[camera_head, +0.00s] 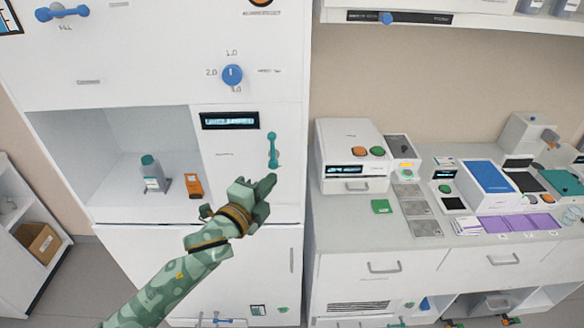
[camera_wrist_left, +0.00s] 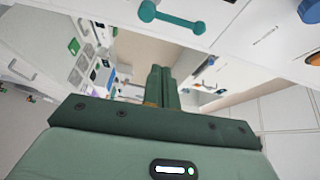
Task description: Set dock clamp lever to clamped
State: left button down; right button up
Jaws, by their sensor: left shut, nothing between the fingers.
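The teal lever (camera_head: 272,150) stands close to upright on the white cabinet front, right of a small display. It also shows at the top of the left wrist view (camera_wrist_left: 172,18), apart from the fingers. I cannot read its label, so I cannot tell which setting it is in. My left gripper (camera_head: 268,184) is just below the lever in the head view. Its green fingers (camera_wrist_left: 162,88) are together with nothing between them. My right gripper is in neither view.
A display (camera_head: 230,120) and a blue knob (camera_head: 232,75) are on the same cabinet. An open bay at left holds a grey bottle (camera_head: 153,174) and an orange device (camera_head: 194,186). A counter with a white instrument (camera_head: 352,157) and several devices stands at right.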

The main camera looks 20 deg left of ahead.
aim_at(274, 153)
pick_arm(q)
jog(key=w+d+r+p, duration=0.1)
jog(key=w+d+r, duration=0.15)
jog(key=w, duration=0.75)
jog(key=a, duration=0.1)
jog(key=a+p, duration=0.1)
jog(key=s+a, duration=0.1)
jog(key=shift+a+f+p, duration=0.3)
jog(key=shift+a+p, duration=0.05)
jog(key=shift+p, duration=0.05)
jog(key=shift+d+m, duration=0.15)
jog(key=shift+m, duration=0.15)
jog(key=shift+w, duration=0.1)
